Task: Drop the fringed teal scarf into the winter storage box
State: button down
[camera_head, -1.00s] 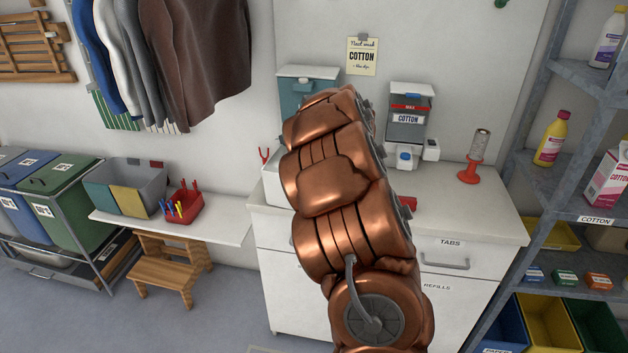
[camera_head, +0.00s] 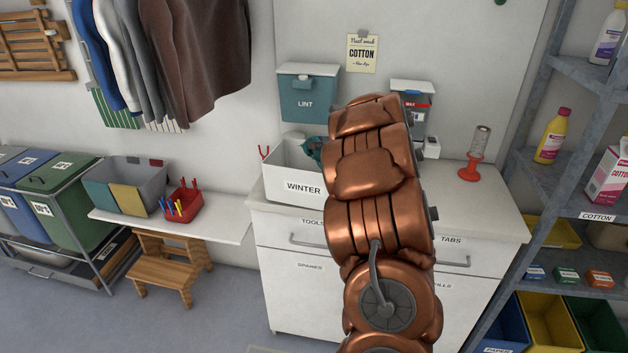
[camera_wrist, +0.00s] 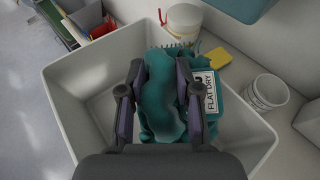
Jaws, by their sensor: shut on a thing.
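The winter storage box (camera_head: 296,172) is a white open box labelled WINTER on the white cabinet top. It also fills much of the wrist view (camera_wrist: 88,97). My gripper (camera_wrist: 160,85) is shut on the fringed teal scarf (camera_wrist: 163,101), which is bunched between the fingers, with fringe at its far end and a FLAT DRY tag on its right. From above, the scarf appears over the box opening, with teal folds towards the box's right side. Its exact height is unclear. In the head view, my arm hides the gripper and most of the scarf (camera_head: 314,150).
A teal LINT bin (camera_head: 309,96) hangs on the wall behind the box. A white tub (camera_wrist: 185,20), a yellow sponge (camera_wrist: 219,57) and a white cup (camera_wrist: 268,91) are around the box. A red spool holder (camera_head: 470,171) stands at the counter's right.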

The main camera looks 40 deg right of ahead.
notch_tip(320, 180, down, 3)
jog(key=shift+s+r, duration=0.1)
jog(key=shift+d, duration=0.1)
jog(key=shift+r, duration=0.15)
jog(key=c, duration=0.8)
grip_release()
jog(key=shift+r, duration=0.15)
jog(key=v, duration=1.1)
jog(key=shift+s+r, duration=0.3)
jog(key=shift+s, duration=0.05)
